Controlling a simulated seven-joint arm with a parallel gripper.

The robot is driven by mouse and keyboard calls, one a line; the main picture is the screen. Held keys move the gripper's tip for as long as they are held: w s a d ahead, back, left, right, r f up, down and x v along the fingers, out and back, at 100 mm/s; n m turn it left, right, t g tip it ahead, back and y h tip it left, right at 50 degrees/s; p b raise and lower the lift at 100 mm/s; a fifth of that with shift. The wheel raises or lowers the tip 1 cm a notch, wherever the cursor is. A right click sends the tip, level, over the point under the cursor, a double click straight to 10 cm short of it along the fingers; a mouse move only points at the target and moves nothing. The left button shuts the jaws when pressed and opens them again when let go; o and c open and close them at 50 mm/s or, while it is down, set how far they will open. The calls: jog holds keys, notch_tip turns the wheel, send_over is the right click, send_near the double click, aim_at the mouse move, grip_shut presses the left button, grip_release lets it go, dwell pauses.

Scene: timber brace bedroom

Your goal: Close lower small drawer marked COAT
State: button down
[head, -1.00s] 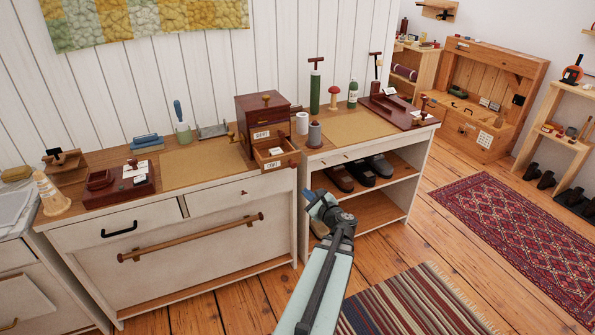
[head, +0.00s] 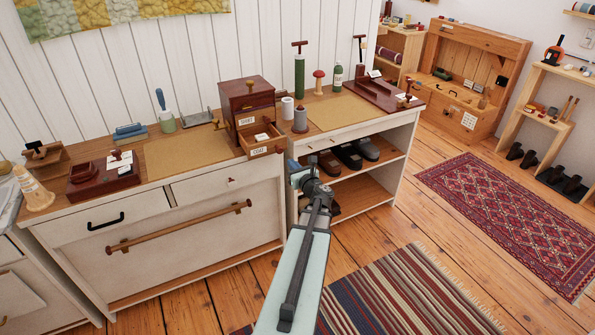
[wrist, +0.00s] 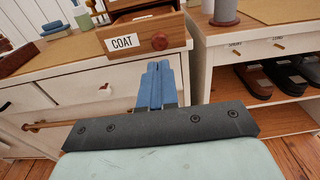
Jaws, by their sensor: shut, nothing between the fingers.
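The small dark red drawer box (head: 249,93) stands on the dresser top. Its lower drawer marked COAT (head: 264,148) is pulled out toward the front, with a pale item inside. In the wrist view, the COAT drawer front (wrist: 145,38) shows its white label and a round red-brown knob (wrist: 159,42) near its right end. My gripper (wrist: 157,66) is shut and empty, its blue fingers pointing at the drawer front from just below the knob. A gap or contact there is hard to tell. In the head view, my gripper (head: 296,167) is below and right of the drawer.
The dresser (head: 140,240) has two wide drawers and a long wooden rail below. A grey spool (head: 300,120) stands right of the drawer box. An open shelf unit (head: 398,163) with shoes is to the right. The floor in front holds a striped rug (head: 400,295).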

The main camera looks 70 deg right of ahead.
jog(key=x, duration=0.8)
jog(key=shift+a, duration=0.1)
jog(key=shift+w+d, duration=0.35)
jog(key=shift+d, duration=0.05)
jog(key=x, duration=1.1)
jog(key=shift+w+r, duration=0.15)
jog(key=shift+r, duration=0.15)
jog(key=shift+w, duration=0.1)
jog(key=shift+d+r, duration=0.1)
jog(key=shift+d, duration=0.05)
send_near(281, 151)
jog(key=x, duration=0.4)
jog(key=shift+w+r, duration=0.25)
jog(key=shift+r, duration=0.15)
